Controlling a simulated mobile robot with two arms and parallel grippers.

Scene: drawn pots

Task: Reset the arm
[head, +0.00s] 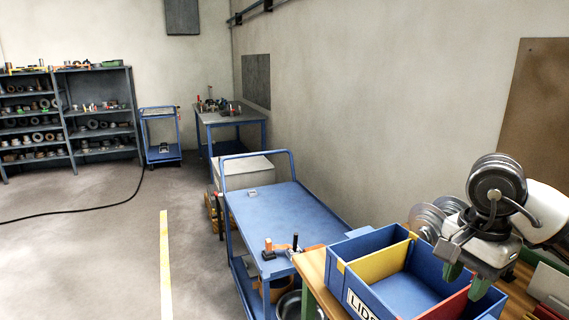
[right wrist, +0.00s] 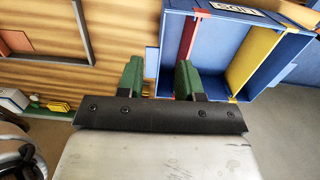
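My right gripper (head: 466,280) is over the right part of the blue box (head: 357,247), near its red divider (head: 444,306). Its two green fingers also show in the right wrist view (right wrist: 160,78), spread apart with nothing between them. In that view the red divider (right wrist: 188,42) and yellow divider (right wrist: 254,55) lie beyond the fingertips, to the right. The middle compartment looks empty; my gripper partly hides the compartment past the red divider. My left gripper is in neither view.
The box stands on a wooden-topped bench (head: 316,280). Metal discs or lids (head: 426,222) stand behind it, near my arm. A blue cart (head: 285,215) with small tools adjoins the bench on the left. Shelves (head: 70,115) stand far left; the floor between is mostly clear.

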